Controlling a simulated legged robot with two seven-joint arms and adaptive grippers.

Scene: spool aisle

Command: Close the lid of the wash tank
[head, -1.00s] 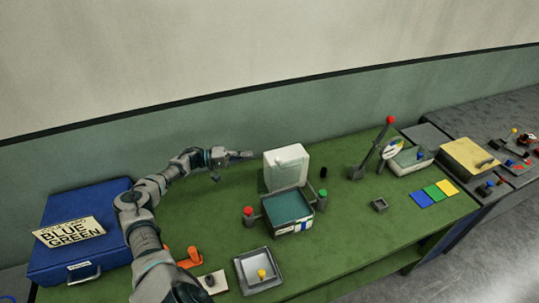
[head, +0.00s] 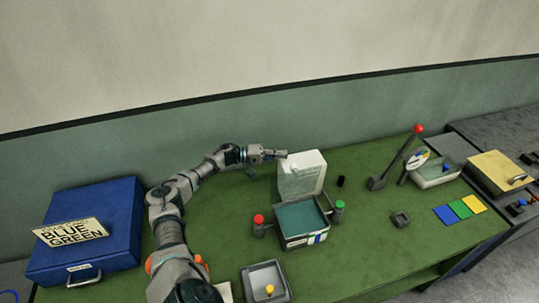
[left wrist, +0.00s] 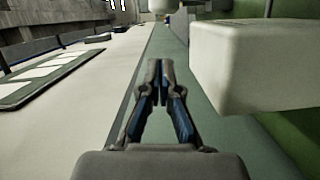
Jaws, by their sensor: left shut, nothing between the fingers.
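The wash tank (head: 305,243) is a grey open-topped box with teal inside, on the green table in the head view. Its lid (head: 288,190) seems to be the see-through panel standing raised at the tank's back edge; its outline is faint against a white block (head: 312,160) behind it. My left gripper (head: 282,154) is shut and empty, at the upper left of the white block, with its fingertips close to it. In the left wrist view, the shut fingers (left wrist: 159,70) point ahead and the white block (left wrist: 260,65) is on the right, apart from them. My right gripper is out of view.
Posts with a red knob (head: 258,219) and a green knob (head: 340,205) flank the tank. A black cylinder (head: 341,181) stands to its right. A blue case (head: 110,205) is at left, a grey tray (head: 250,285) in front. A red-topped lever (head: 400,155) stands farther right.

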